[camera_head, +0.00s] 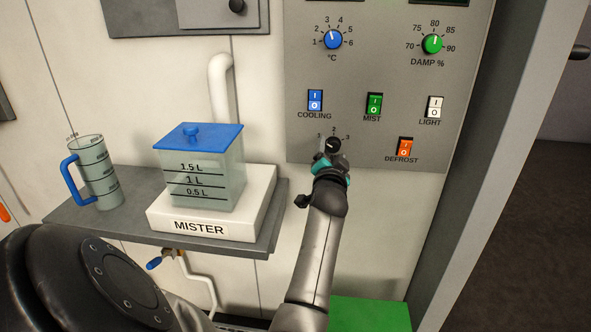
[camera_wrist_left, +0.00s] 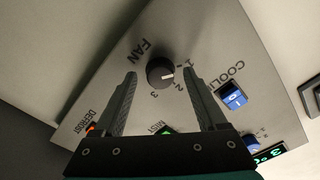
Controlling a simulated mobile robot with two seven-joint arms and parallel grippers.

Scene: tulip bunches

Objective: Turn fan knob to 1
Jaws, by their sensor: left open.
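The black round fan knob (camera_head: 334,143) sits low on the grey control panel (camera_head: 391,68), with the marks 1, 2 and 3 around it. In the left wrist view the knob (camera_wrist_left: 160,71) shows between my two fingers, and its white pointer mark seems to face near 2. My left gripper (camera_head: 331,151) reaches up to the panel just below the knob. In the left wrist view the gripper (camera_wrist_left: 167,88) is open, with one finger on each side of the knob and visible gaps. My right gripper is not in view.
Cooling (camera_head: 315,100), mist (camera_head: 374,104), light (camera_head: 434,107) and defrost (camera_head: 404,147) switches surround the knob. Blue (camera_head: 332,39) and green (camera_head: 432,44) dials sit above. A shelf at left holds a blue-lidded tank (camera_head: 205,172) and a jug (camera_head: 98,170).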

